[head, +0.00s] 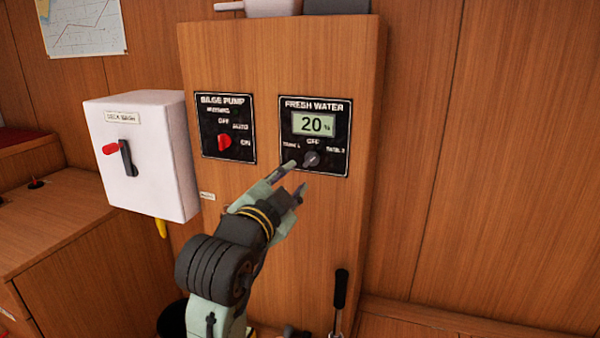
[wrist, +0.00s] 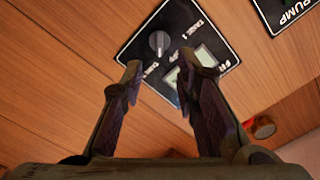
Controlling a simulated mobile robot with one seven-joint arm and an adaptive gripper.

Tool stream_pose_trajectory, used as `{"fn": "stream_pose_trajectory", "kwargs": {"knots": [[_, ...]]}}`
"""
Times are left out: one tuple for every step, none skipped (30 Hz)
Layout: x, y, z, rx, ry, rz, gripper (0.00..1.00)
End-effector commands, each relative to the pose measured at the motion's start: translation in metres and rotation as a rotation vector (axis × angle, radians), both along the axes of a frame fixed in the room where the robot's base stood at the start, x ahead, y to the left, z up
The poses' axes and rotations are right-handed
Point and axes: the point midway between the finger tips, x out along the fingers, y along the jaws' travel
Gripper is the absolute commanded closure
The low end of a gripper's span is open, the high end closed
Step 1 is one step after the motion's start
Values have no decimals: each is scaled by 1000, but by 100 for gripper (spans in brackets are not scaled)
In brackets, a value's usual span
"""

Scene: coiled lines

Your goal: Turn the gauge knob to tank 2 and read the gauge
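The FRESH WATER panel (head: 340,163) is black, with a display (head: 314,123) reading 20%. Its small grey gauge knob (head: 311,159) sits below the OFF mark, between the TANK 1 label on the left and the TANK 2 label on the right. I cannot tell for certain which mark the knob points to. My gripper (head: 297,176) is open and empty, just below and left of the knob. In the wrist view the knob (wrist: 159,43) lies beyond and between my spread fingertips (wrist: 160,64), apart from them. A finger partly covers the display there.
A BILGE PUMP panel (head: 225,128) with a red knob is left of the gauge panel. A white box (head: 140,160) with a red-tipped lever stands further left. A black-handled lever (head: 340,290) rises at the lower right. The wooden wall to the right is clear.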

Motion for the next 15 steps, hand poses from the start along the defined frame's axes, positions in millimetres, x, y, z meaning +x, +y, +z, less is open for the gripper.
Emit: {"fn": "stream_pose_trajectory", "kwargs": {"knots": [[-8,3,0,1,-1,1,72],[-11,4,0,1,-2,0,72],[-15,5,0,1,-1,1,72],[-18,6,0,1,-1,1,72],[-20,7,0,1,0,0,72],[-22,7,0,1,0,0,72],[-23,7,0,1,0,-1,72],[-24,8,0,1,0,-1,72],[-24,8,0,1,0,-1,72],[-25,8,0,1,0,-1,72],[-25,8,0,1,0,-1,72],[-25,8,0,1,0,-1,72],[-25,8,0,1,0,-1,72],[-24,8,0,1,0,-1,72],[-24,8,0,1,0,-1,72]]}}
